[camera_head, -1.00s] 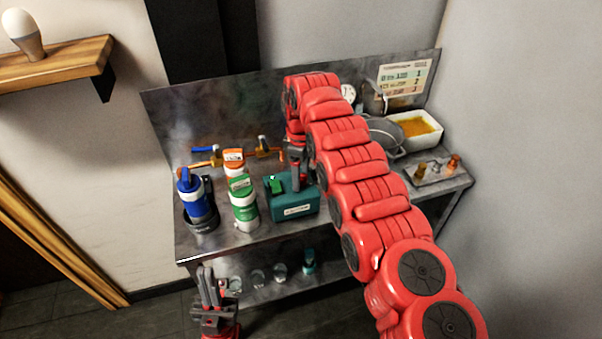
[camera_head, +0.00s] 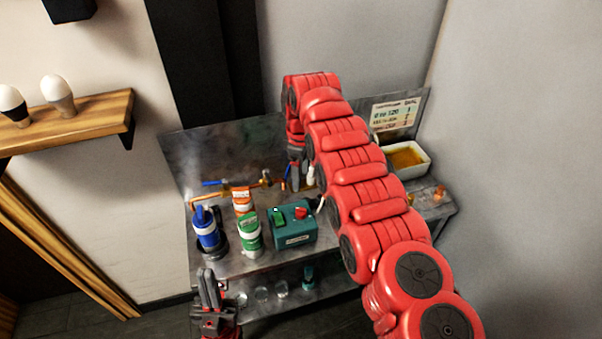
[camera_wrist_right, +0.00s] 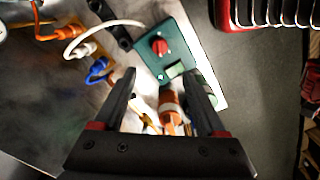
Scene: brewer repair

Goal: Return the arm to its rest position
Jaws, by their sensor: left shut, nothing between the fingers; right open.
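My right arm (camera_head: 365,190) stretches from the lower right up over the metal bench. Its right gripper (camera_head: 296,176) points down above the back of the bench, behind the teal box (camera_head: 295,236). In the right wrist view the right gripper (camera_wrist_right: 163,88) has its two dark fingers spread, with nothing held between them. The teal box (camera_wrist_right: 178,62) with its red knob lies beyond the fingers. My left gripper (camera_head: 209,290) is low at the front left of the bench, pointing up, shut and empty.
Blue (camera_head: 207,232), green (camera_head: 249,234) and orange (camera_head: 242,201) bottles stand left of the box. Blue and orange-handled valves line the back. A white tray (camera_head: 408,160) sits at the right. A wooden shelf (camera_head: 90,122) with bulbs is on the left wall.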

